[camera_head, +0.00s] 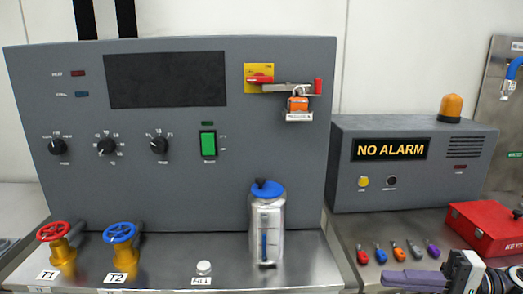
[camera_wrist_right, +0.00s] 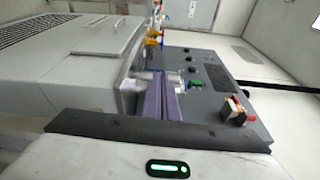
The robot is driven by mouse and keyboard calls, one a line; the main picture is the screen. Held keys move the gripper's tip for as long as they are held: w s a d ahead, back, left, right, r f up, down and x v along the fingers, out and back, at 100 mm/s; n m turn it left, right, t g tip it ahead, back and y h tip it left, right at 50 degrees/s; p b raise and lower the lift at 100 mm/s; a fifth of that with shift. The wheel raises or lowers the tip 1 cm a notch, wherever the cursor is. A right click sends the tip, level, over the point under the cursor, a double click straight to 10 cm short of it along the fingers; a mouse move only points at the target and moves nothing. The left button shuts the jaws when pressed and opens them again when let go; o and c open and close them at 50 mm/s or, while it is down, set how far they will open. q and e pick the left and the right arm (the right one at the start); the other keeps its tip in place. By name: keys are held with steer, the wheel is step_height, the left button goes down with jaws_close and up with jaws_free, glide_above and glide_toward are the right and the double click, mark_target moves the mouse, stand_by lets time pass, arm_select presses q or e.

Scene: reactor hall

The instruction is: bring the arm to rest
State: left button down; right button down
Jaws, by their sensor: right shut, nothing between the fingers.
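My right gripper (camera_head: 392,278) shows at the lower right of the head view, in front of the bench edge. Its purple fingers point left and hold nothing. In the right wrist view the purple fingers (camera_wrist_right: 162,98) lie together, shut, with the grey panel beyond them. The rest of my right arm is cut off by the picture's edge. My left gripper is not in view.
A grey control panel (camera_head: 190,190) has a red valve (camera_head: 53,231), a blue valve (camera_head: 120,233) and an orange padlock (camera_head: 298,103). A metal canister (camera_head: 267,228) stands before it. Several small padlocks (camera_head: 397,249) and a red key box (camera_head: 484,226) lie near my right gripper.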

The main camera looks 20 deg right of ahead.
steer(key=s+a+f+n+g+h, duration=0.15)
steer(key=f+h, duration=0.25)
steer(key=f, duration=0.7)
steer(key=s+d+f+n+g+h, duration=0.1)
steer(key=s+f+n+h, duration=0.3)
steer(key=f, duration=0.6)
steer(key=s+a+f+m+g+h, duration=0.15)
steer(key=f+h, duration=0.35)
steer(key=f, duration=0.6)
steer(key=s+a+n+t, duration=0.3)
steer(key=a+n, duration=0.2)
steer(key=a, duration=1.7)
steer(key=shift+s+a, duration=0.15)
